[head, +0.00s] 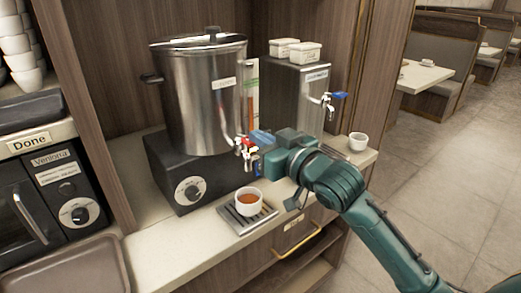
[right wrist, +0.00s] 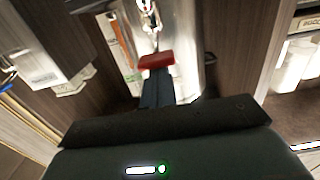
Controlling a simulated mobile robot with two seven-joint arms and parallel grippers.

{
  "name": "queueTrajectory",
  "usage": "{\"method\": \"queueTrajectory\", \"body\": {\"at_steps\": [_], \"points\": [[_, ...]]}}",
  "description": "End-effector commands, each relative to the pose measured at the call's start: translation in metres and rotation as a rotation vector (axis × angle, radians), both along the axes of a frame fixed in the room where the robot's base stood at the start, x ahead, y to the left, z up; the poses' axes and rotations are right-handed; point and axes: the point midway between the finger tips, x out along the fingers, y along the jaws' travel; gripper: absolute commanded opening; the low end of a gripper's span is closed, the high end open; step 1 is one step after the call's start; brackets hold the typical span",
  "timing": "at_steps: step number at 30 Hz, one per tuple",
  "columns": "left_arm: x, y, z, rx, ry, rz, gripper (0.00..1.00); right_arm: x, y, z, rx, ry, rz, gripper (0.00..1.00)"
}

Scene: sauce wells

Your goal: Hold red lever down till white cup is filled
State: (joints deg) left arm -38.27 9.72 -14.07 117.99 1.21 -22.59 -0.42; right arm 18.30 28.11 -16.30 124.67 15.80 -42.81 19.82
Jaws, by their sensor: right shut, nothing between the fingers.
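The red lever (head: 243,143) is on the tap at the front of the steel urn (head: 205,95). In the right wrist view the red lever (right wrist: 156,61) lies right at the tips of my fingers. My right gripper (head: 257,139) is shut and empty at the lever, seeming to touch it; how far the lever is tilted I cannot tell. The white cup (head: 249,209) stands upright below the tap on a metal drip tray (head: 233,221). Reddish-brown liquid shows inside it, below the rim. My arm hides part of the tap area. My left gripper is not in view.
A second steel dispenser (head: 292,92) with a blue-levered tap (head: 333,97) stands to the right. Another white cup (head: 358,141) is at the counter's right end. A black heater base (head: 187,180) carries the urn. A brown tray (head: 70,275) lies at front left.

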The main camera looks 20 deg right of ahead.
Motion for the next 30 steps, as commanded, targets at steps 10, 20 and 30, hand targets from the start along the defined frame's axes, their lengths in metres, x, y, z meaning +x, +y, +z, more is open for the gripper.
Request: {"method": "queueTrajectory", "body": {"at_steps": [10,20,30], "points": [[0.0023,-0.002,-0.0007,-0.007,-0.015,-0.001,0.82,-0.0045,-0.0019,-0.0134,0.014,-0.045,0.0,0.0],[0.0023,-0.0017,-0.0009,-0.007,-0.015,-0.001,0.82,-0.0043,-0.0018,-0.014,0.014,-0.042,0.0,0.0],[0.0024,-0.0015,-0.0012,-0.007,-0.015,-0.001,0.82,-0.0043,-0.0018,-0.014,0.014,-0.042,0.0,0.0]]}}
